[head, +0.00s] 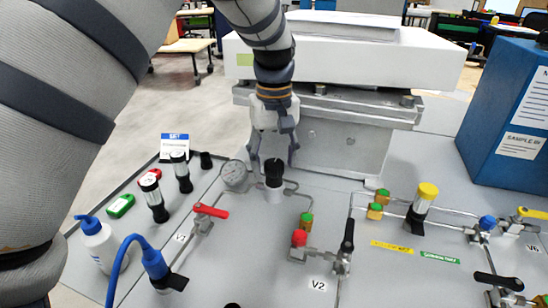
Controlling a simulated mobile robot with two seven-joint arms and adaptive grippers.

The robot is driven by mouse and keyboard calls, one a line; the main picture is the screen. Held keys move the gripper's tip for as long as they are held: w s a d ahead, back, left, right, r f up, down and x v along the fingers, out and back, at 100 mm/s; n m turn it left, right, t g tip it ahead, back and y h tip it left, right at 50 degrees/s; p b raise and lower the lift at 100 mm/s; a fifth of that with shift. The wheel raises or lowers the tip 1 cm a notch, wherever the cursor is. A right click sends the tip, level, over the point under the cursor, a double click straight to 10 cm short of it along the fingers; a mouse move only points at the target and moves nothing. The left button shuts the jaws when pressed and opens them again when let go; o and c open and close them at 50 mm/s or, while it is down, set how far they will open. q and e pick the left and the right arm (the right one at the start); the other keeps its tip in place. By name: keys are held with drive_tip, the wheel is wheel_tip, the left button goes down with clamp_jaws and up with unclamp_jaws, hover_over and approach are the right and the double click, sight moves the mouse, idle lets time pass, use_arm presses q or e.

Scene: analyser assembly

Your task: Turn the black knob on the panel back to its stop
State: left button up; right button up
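A black knob (273,168) sits on top of a short pale cylinder (273,190) on the grey panel (240,262), just right of a round pressure gauge (234,175). My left gripper (273,158) points down from above, with its fingers apart. One fingertip is at the left and one at the right of the knob's top in the head view. I cannot tell whether the fingers touch the knob. My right gripper is not in view.
A red-handled valve (211,211) is left of the knob, and a black-handled valve (347,238) is at its right. Thin pipes run along the panel. A large white-topped instrument (340,62) stands behind the gripper. A blue box (510,115) stands at the right.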

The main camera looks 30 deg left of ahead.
sight(274, 163)
use_arm(q)
wheel_tip(274, 163, up, 12)
idle(0.4)
idle(0.3)
